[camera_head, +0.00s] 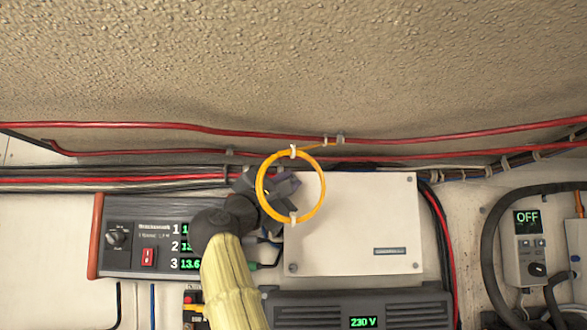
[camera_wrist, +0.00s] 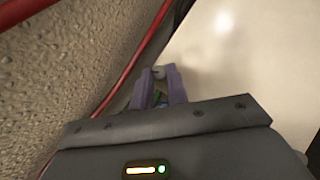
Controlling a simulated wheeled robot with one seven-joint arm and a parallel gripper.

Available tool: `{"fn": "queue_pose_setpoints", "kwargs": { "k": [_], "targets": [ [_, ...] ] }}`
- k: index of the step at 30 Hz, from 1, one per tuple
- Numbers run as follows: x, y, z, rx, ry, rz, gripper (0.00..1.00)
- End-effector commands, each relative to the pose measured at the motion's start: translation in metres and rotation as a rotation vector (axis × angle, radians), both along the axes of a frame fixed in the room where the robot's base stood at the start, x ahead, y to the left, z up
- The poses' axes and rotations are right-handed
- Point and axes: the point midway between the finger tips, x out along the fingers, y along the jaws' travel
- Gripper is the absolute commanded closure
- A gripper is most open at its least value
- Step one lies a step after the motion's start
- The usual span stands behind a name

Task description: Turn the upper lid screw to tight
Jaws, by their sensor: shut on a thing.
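The white box lid (camera_head: 355,230) has small grey screws near its corners. My gripper (camera_head: 287,184) is at its upper left corner, partly behind the orange loop. In the wrist view, the two purple fingers of my gripper (camera_wrist: 159,76) are shut on a small grey upper lid screw (camera_wrist: 158,71) at the lid's edge. The head view hides this screw behind the fingers and the loop. How far the screw is turned cannot be told.
An orange cable loop (camera_head: 259,201) hangs in front of my gripper. Red cables (camera_head: 420,137) run above the box; one red cable (camera_wrist: 139,55) passes close to the fingers. A grey display unit (camera_head: 125,262) stands left, a 230 V unit (camera_head: 410,308) below.

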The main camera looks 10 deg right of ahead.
Motion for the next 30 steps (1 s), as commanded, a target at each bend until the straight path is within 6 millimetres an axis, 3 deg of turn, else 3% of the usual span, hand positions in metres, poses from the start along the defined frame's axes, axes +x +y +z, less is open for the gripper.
{"fn": "queue_pose_setpoints", "kwargs": {
  "k": [1, 12, 27, 28, 30],
  "targets": [
    [0.0002, 0.0009, 0.0077, 0.036, -0.006, 0.002, 1.0],
    [0.0003, -0.0037, 0.0044, 0.211, -0.04, -0.01, 1.0],
    [-0.0033, -0.0071, 0.0083, 0.235, -0.052, -0.019, 1.0],
    [-0.0035, -0.0071, 0.0087, 0.235, -0.053, -0.019, 0.79],
    [-0.0031, -0.0059, 0.0089, 0.235, -0.053, -0.017, 0.65]
  ]
}}
